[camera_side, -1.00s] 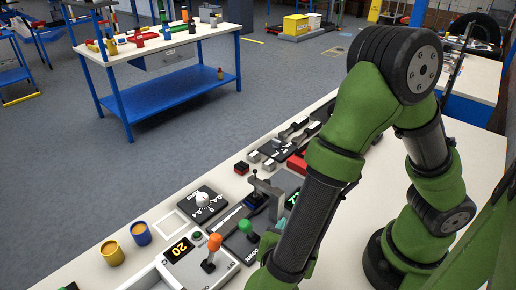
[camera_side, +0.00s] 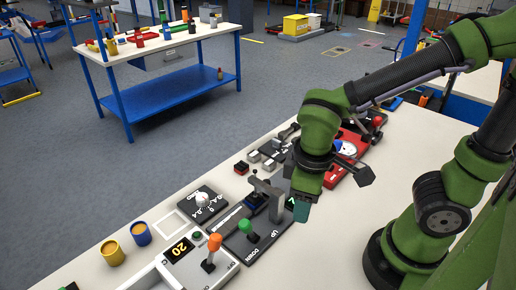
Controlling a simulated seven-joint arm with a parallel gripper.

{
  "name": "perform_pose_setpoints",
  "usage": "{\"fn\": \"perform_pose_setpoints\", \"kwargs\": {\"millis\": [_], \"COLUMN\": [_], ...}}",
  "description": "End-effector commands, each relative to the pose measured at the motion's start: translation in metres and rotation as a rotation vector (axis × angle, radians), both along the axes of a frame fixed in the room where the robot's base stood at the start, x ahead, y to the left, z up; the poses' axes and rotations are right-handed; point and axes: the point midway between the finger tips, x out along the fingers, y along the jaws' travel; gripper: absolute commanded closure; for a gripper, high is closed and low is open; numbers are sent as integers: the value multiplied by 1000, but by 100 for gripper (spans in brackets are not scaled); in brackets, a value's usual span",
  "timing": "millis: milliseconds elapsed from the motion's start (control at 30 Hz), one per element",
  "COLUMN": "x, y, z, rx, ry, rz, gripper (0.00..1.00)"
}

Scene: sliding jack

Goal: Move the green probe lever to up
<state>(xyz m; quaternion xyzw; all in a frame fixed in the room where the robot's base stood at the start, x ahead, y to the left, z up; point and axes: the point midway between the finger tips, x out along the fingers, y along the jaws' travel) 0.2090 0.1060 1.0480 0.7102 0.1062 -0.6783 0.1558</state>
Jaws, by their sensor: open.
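The green probe lever (camera_side: 245,228) has a round green knob on a short dark stem. It stands on a black plate (camera_side: 264,251) marked UP and DOWN, in the lower middle of the side view. The stem leans slightly, and I cannot tell which position it is set to. My gripper (camera_side: 301,208) is above and to the right of the lever, near the grey upright behind the plate, and apart from the knob. It is open, and I see nothing held in it. Its fingers are small and partly hidden by my wrist.
An orange-knobbed lever (camera_side: 213,244) with a yellow "20" display stands left of the green one. A grey upright lever (camera_side: 268,190) rises close behind it. A dial plate (camera_side: 203,204), yellow cup (camera_side: 112,252) and blue cup (camera_side: 141,233) are further left. A red panel (camera_side: 349,150) lies behind my wrist.

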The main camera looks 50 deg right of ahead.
Motion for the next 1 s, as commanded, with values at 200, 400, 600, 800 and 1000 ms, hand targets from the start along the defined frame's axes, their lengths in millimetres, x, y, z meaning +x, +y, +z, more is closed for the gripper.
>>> {"fn": "perform_pose_setpoints", "kwargs": {"millis": [200,400,600,800,1000], "x": [15,26,28,27,27], "y": [-11,-28,-51,-67,-73], "z": [30,61,88,103,107], "rx": [201,356,449,473,472], "ry": [-152,-289,-411,-486,-505], "rz": [-261,-458,-592,-654,-674], "gripper": [48,48,48,48,48]}}
